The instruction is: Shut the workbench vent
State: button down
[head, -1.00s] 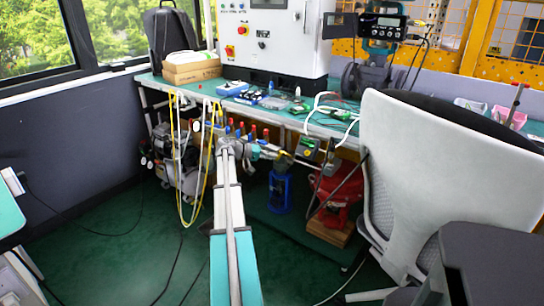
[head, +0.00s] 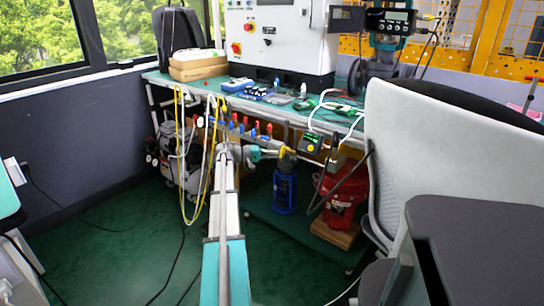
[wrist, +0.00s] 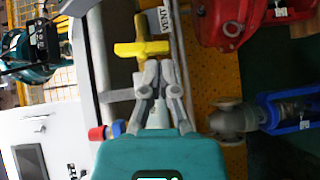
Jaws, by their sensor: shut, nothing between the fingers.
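The vent valve's yellow handle (wrist: 141,48) shows in the wrist view, a cross-shaped piece beside a white label reading VENT (wrist: 164,20). My gripper (wrist: 159,64) is shut and empty, with its fingertips just below the handle's right part in that picture. I cannot tell whether they touch it. In the head view, my gripper (head: 273,153) is at the front edge of the workbench (head: 216,97), close to the small yellow handle (head: 283,151), whose shape is partly hidden there.
Red and blue valves (head: 255,130) line the bench front to the left. A blue bottle-like unit (head: 285,190) and a red machine (head: 340,195) stand below. Yellow hoses (head: 183,150) hang at left. A chair (head: 440,150) stands close on the right.

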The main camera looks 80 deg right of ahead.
jog(key=shift+s+d+f, duration=0.1)
jog(key=shift+s, duration=0.3)
dwell(0.4)
jog(key=w+d+p+v, duration=0.1)
jog(key=d+v, duration=0.1)
jog(key=v, duration=1)
jog(key=shift+w+d, duration=0.2)
jog(key=shift+w, duration=0.15)
